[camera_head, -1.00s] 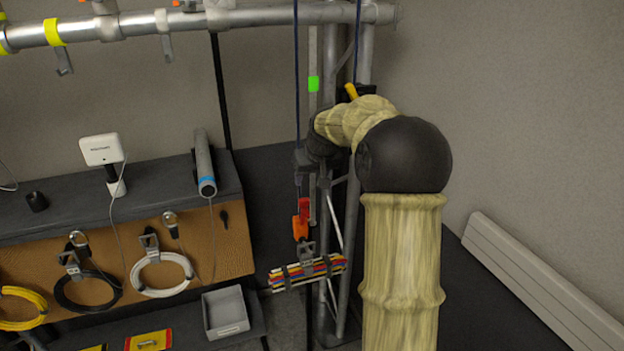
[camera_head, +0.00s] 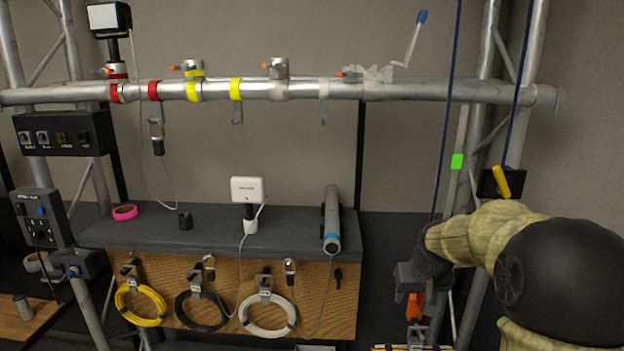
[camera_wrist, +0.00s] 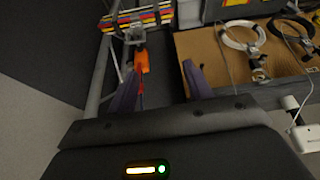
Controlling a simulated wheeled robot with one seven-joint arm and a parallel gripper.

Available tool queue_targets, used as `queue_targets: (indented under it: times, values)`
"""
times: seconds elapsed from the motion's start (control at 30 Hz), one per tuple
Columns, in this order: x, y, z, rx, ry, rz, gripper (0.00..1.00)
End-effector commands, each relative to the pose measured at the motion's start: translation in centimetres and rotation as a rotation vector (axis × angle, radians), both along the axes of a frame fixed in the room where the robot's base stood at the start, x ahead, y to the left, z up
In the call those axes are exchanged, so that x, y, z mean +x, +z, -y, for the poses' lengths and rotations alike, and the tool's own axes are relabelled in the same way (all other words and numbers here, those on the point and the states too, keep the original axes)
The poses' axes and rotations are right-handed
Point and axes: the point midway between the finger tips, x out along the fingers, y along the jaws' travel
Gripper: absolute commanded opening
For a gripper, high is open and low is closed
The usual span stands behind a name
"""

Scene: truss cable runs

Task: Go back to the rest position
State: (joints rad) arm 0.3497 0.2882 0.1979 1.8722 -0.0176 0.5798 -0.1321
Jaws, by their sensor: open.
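My gripper (camera_head: 407,278) is at the lower right in the head view, at the end of my bent arm. In the wrist view its two dark fingers (camera_wrist: 162,80) stand apart with nothing gripped between them. An orange piece (camera_head: 415,306) hangs just below the gripper in the head view. In the wrist view the orange piece (camera_wrist: 141,60) shows beyond the left finger, above a red part. A bundle of coloured cables (camera_wrist: 135,19) hangs past it on a grey clamp. Only the bundle's top edge shows in the head view.
A horizontal truss pipe (camera_head: 300,91) with clamps and coloured bands crosses above. Dark blue ropes (camera_head: 446,120) hang close to my arm. A truss upright (camera_head: 487,130) stands behind it. A bench (camera_head: 290,220) with a white box, a grey cylinder and hung cable coils is at left.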

Motion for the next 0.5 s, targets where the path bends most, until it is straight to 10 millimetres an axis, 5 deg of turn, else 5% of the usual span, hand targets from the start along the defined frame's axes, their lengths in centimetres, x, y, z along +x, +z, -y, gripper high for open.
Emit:
queue_targets:
  times: [0.2,0.5]
  values:
    - [-8.2,-3.7,-4.8,-0.001,0.023,-0.078,0.51]
    - [-19.4,-7.8,-8.2,0.010,0.031,-0.163,0.51]
